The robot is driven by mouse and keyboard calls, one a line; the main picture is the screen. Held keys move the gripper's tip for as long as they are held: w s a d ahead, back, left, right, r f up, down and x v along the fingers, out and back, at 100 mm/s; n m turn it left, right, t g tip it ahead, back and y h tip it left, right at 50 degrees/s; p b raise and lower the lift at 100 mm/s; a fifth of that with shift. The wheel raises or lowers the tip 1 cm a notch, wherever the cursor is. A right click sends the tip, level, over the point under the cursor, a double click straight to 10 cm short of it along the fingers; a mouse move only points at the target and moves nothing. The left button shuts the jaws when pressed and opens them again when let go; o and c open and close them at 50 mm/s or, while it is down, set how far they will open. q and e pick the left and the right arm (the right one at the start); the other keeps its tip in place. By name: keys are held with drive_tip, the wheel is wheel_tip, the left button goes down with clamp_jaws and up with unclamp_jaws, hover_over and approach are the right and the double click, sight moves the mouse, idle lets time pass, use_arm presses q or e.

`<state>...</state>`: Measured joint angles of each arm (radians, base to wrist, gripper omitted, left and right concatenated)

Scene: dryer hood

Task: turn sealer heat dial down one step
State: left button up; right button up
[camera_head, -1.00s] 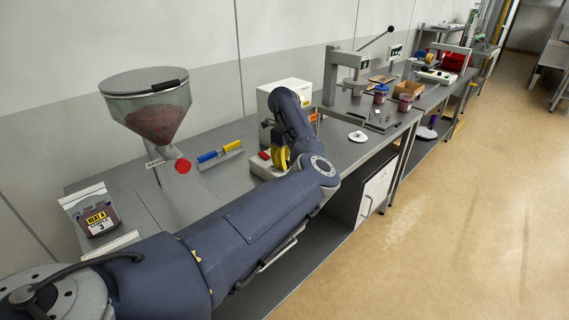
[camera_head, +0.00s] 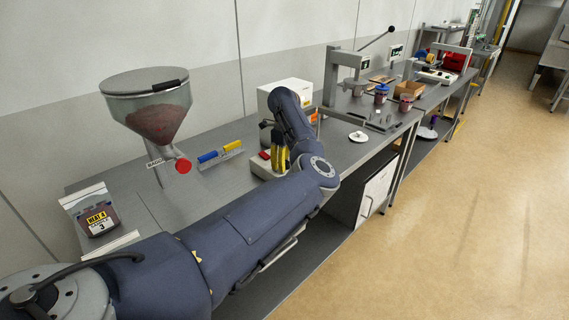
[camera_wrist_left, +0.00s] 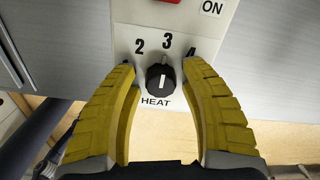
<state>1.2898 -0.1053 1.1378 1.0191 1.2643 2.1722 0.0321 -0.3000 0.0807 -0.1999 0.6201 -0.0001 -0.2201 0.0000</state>
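The heat dial (camera_wrist_left: 160,77) is a black knob on a white panel (camera_wrist_left: 150,28) marked 2, 3 and 4, with HEAT below it. Its white line stands nearly upright, roughly in line with the 3. My left gripper (camera_wrist_left: 159,70) has yellow ribbed fingers spread on both sides of the knob, with a visible gap to each; it is open and holds nothing. In the head view my left gripper (camera_head: 280,156) is at the sealer on the bench, and my arm hides much of that area. My right gripper is not in view.
A red button (camera_wrist_left: 160,1) sits above the dial scale, with ON beside it. A white box (camera_head: 284,92) stands behind the gripper.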

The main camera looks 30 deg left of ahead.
use_arm(q)
drive_tip(key=shift+o, duration=0.6)
drive_tip(key=shift+d, duration=0.1)
drive_tip(key=shift+r, duration=0.25)
wheel_tip(320, 180, up, 12)
drive_tip(key=shift+f, duration=0.25)
